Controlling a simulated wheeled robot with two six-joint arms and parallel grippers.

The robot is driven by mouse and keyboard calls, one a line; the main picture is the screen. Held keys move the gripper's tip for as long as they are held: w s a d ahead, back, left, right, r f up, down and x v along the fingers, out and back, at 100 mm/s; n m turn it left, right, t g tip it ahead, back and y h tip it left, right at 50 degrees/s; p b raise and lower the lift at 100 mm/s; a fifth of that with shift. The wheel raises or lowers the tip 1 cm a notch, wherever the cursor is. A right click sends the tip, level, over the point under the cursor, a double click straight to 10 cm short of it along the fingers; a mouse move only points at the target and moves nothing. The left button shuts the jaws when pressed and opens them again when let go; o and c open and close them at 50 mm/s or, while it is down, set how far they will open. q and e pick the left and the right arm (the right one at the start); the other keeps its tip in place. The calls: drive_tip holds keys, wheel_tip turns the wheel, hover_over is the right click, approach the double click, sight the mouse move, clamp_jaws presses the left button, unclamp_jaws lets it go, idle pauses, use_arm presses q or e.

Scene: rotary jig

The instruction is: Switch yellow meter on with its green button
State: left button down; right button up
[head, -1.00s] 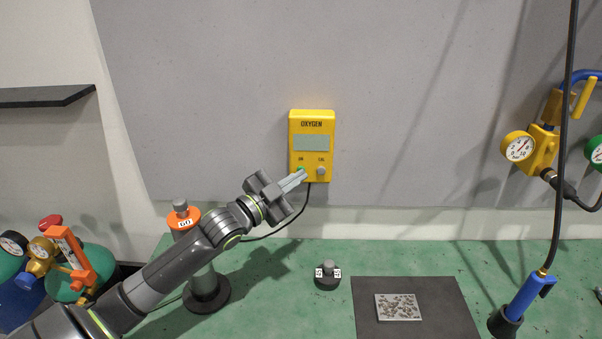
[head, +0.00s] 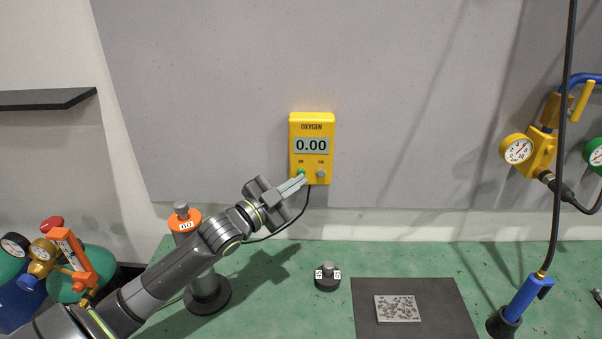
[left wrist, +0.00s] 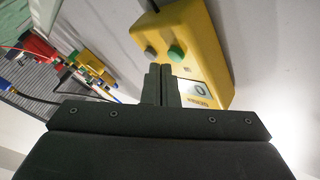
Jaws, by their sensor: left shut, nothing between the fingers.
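The yellow meter (head: 312,122), labelled OXYGEN, is fixed to the grey wall panel. Its display (head: 311,146) reads 0.00. Below the display are a green button (head: 301,174) on the left and a grey CAL knob (head: 320,174) on the right. My left gripper (head: 303,180) is shut and empty, its fingertips just below the green button in the head view. In the left wrist view the shut fingers (left wrist: 160,72) are near the green button (left wrist: 176,53), which shows uncovered; I cannot tell whether they touch the meter. My right gripper is not in view.
A small dark fixture (head: 328,278) and a black mat (head: 440,290) with a speckled plate (head: 397,308) are on the green bench. A blue torch (head: 524,297) and yellow regulator (head: 541,150) are at right.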

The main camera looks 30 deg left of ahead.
use_arm(q)
drive_tip(key=s+d+p, duration=0.2)
drive_tip(key=s, duration=0.1)
drive_tip(key=s+d+p, duration=0.1)
drive_tip(key=s, duration=0.1)
idle(0.4)
drive_tip(key=shift+f, duration=0.1)
idle(0.3)
